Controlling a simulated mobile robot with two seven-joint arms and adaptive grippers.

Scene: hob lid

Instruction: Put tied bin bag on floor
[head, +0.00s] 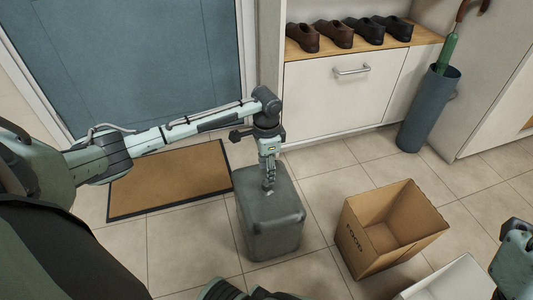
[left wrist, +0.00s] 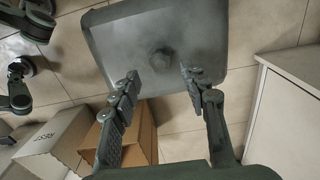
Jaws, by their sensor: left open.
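The tied bin bag (head: 272,232) is a dark grey, boxy bag standing upright on the tiled floor, with a small knot on top. In the left wrist view its top (left wrist: 205,30) and round knot (left wrist: 163,60) show. My left gripper (head: 269,188) points down right above the bag. Its two fingers (left wrist: 158,82) are open, with the knot in line between their tips; I cannot tell if they touch it. Part of my right arm shows at the right edge of the head view; its fingers are not clear.
An open cardboard box marked FOOD (head: 361,252) stands right of the bag, with a white box (head: 450,284) in front of it. A brown doormat (head: 170,183) lies left. Behind are a shoe cabinet (head: 340,105) and an umbrella stand (head: 425,115). Bare tiles surround the bag.

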